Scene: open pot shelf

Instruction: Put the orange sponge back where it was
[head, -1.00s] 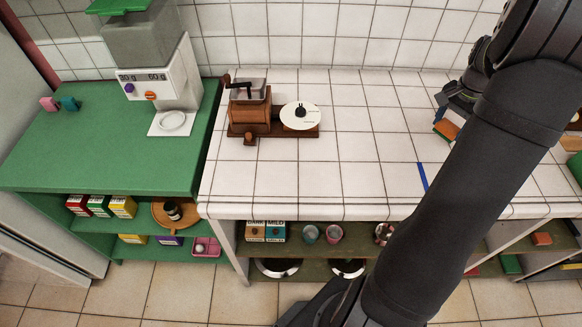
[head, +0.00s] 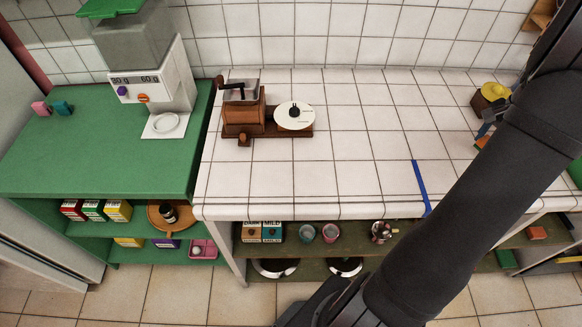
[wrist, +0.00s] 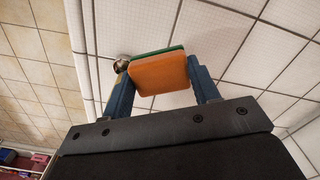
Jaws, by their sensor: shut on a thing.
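My gripper (wrist: 158,88) is shut on the orange sponge (wrist: 160,75), seen between its two blue fingers in the wrist view. The sponge has a green layer along its far side. White tiles lie behind it. In the head view a small orange part of the sponge (head: 482,142) shows beside a blue finger, near the right end of the white tiled counter (head: 350,150). My arm hides most of the gripper there. I cannot tell whether the sponge touches the counter.
Another orange block (head: 537,233) sits low at right. The counter's middle is clear.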

